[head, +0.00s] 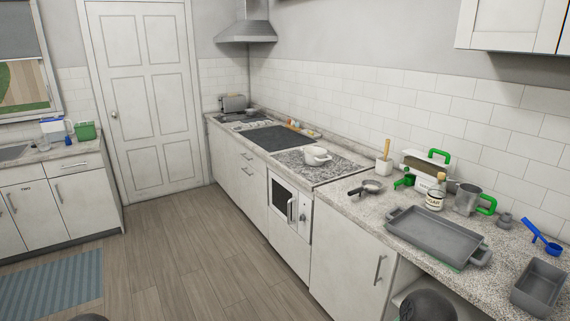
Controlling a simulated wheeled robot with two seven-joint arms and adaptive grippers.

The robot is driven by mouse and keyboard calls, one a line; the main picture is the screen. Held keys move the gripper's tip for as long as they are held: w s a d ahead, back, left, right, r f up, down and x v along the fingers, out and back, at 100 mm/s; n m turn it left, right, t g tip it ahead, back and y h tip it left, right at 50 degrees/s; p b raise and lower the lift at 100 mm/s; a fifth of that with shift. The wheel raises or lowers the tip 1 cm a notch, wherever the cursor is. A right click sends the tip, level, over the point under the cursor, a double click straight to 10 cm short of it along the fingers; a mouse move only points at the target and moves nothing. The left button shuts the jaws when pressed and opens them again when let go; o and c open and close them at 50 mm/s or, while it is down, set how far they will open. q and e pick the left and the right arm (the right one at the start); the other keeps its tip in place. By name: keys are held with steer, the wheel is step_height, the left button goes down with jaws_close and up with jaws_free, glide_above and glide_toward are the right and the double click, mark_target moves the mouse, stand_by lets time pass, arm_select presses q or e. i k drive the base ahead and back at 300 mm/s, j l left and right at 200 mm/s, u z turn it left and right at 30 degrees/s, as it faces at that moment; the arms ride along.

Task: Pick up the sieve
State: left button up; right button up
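A small round metal piece with a dark handle, which looks like the sieve (372,187), lies on the right-hand counter, left of the grey baking tray (432,238). A grey metal cup with a green handle (467,198) stands farther right, behind the tray; it could also be a sifter, and I cannot tell its inside. Neither gripper shows in the head view. Dark rounded shapes at the bottom edge look like parts of my arms, and nothing touches the counter things.
A blue scoop (541,236) and grey loaf tin (539,287) lie at right.

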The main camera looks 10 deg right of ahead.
mark_target(369, 186)
steer(key=i+z, duration=0.4)
steer(key=i+j+z, duration=0.65)
steer(key=i+z, duration=0.2)
steer(key=i+j+z, duration=0.4)
steer(key=k+j, duration=0.05)
